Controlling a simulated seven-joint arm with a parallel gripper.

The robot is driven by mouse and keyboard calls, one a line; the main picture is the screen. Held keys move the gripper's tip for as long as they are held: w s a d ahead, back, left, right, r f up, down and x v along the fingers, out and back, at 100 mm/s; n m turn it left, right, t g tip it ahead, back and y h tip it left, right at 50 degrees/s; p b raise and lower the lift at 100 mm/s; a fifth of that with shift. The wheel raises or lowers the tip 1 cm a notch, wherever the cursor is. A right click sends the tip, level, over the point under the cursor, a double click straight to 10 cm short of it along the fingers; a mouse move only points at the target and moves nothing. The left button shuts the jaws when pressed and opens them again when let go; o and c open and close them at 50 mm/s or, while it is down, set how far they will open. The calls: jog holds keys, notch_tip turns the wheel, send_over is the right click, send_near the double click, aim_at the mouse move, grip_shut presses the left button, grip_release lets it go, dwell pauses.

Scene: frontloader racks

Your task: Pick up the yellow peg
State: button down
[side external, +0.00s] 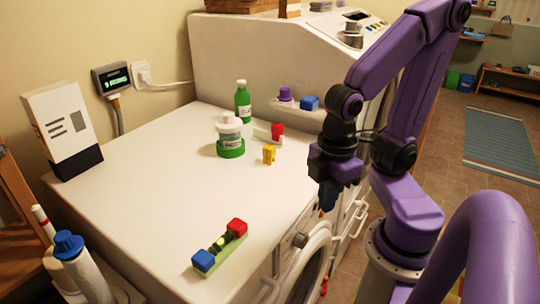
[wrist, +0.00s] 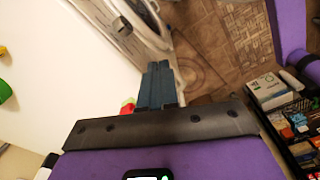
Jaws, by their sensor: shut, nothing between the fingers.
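The yellow peg (side external: 269,154) stands on the white machine top, in front of and to the right of a white jar with a green base (side external: 231,148). In the wrist view a small bit of yellow (wrist: 3,50) shows at the left edge; I cannot tell for sure that it is the peg. My gripper (side external: 328,203) hangs at the right, beyond the front edge of the top and apart from the peg. In the wrist view its dark fingers (wrist: 158,80) are together with nothing between them.
A green bottle (side external: 243,101) stands behind the jar. A red block (side external: 277,131) is behind the peg. A green rack with blue and red blocks (side external: 222,248) lies near the front edge. A purple piece (side external: 285,94) and blue block (side external: 309,103) sit at the back. The left middle is clear.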

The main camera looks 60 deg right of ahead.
jog(key=c, duration=0.8)
grip_release()
jog(key=shift+o, duration=0.2)
jog(key=w+r+n, duration=0.1)
jog(key=w+r, duration=0.2)
jog(key=w, duration=0.6)
notch_tip(320, 180, up, 5)
jog(key=n, duration=0.5)
send_over(269, 147)
notch_tip(269, 147, down, 16)
jog(key=shift+f, duration=0.15)
